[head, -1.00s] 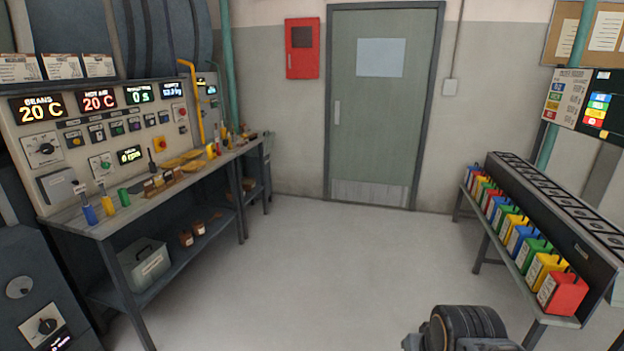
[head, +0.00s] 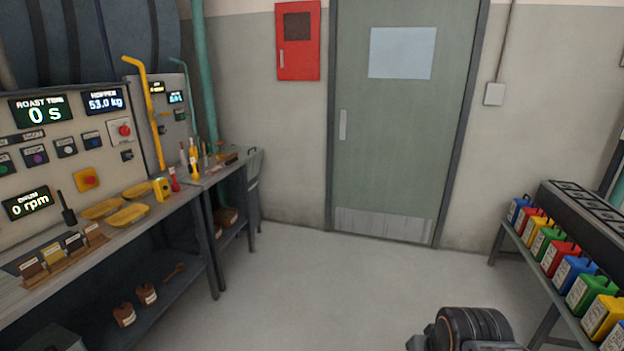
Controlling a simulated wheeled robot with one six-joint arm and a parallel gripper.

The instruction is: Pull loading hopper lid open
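No loading hopper lid can be made out in the head view. A display reading 53.0 kg, labelled as a hopper readout (head: 105,101), is on the control panel at the left. Part of my arm shows at the bottom right of the head view. My gripper's fingers are not visible, so its opening and anything in it are hidden.
A workbench (head: 190,215) with yellow scoops (head: 127,215) runs along the left. A rack bench (head: 515,240) with coloured containers (head: 573,268) stands at the right. A grey-green door (head: 400,130) and a red wall box (head: 298,42) are ahead. The floor (head: 320,290) between is clear.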

